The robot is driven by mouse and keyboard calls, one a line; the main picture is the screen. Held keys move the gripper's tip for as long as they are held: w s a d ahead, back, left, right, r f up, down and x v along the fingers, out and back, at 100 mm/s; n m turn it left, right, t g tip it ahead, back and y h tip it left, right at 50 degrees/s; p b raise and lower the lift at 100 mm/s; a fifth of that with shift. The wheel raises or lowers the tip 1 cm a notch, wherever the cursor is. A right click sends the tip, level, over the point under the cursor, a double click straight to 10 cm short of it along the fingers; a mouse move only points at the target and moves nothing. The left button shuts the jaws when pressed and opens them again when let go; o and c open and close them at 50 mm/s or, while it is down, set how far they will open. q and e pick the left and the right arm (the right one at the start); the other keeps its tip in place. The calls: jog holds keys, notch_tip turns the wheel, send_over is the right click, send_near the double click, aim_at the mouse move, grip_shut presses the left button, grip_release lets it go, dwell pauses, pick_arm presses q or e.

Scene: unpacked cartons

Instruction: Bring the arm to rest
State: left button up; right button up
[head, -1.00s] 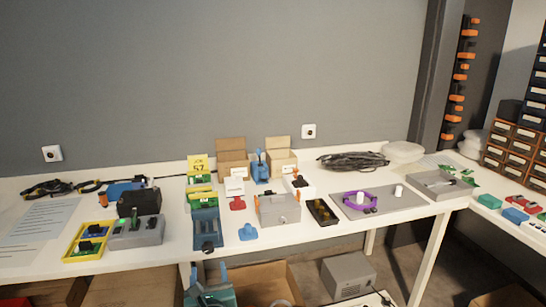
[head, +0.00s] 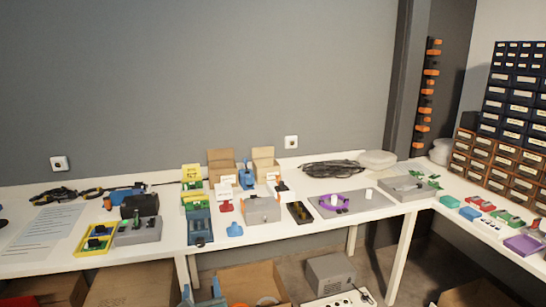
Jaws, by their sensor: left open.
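My left gripper (head: 203,293) is at the bottom edge of the head view, left of centre. Only its blue tips show, apart, with nothing seen between them; the rest is cut off by the frame. It appears in front of and below the table's front edge, beside an open carton (head: 250,280) on the floor. My right gripper is not in view.
The long white table (head: 275,234) carries a grey tray (head: 408,189), a grey box (head: 262,210), a yellow-framed tray (head: 97,240), small cartons (head: 222,167) and cables (head: 333,168). Drawer cabinets (head: 515,100) stand at right. A grey case (head: 340,277) stands below the table.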

pick_arm(q)
jog(key=s+d+f+n+g+h+p, duration=0.1)
jog(key=s+d+f+n+g+h, duration=0.15)
jog(key=s+f+n, duration=0.4)
jog(key=s+d+f+n+g+h, duration=0.1)
jog(key=s+f+n+g+h, duration=0.15)
jog(key=s+f+n, duration=0.45)
jog(key=s+r+n+g+h+p, duration=0.1)
jog(key=s+r+n+h, duration=0.2)
jog(key=s+n, duration=1.2)
notch_tip(320, 180, up, 2)
jog(key=shift+s+a+r, duration=0.2)
jog(key=shift+s+a, duration=0.05)
jog(key=shift+s, duration=0.2)
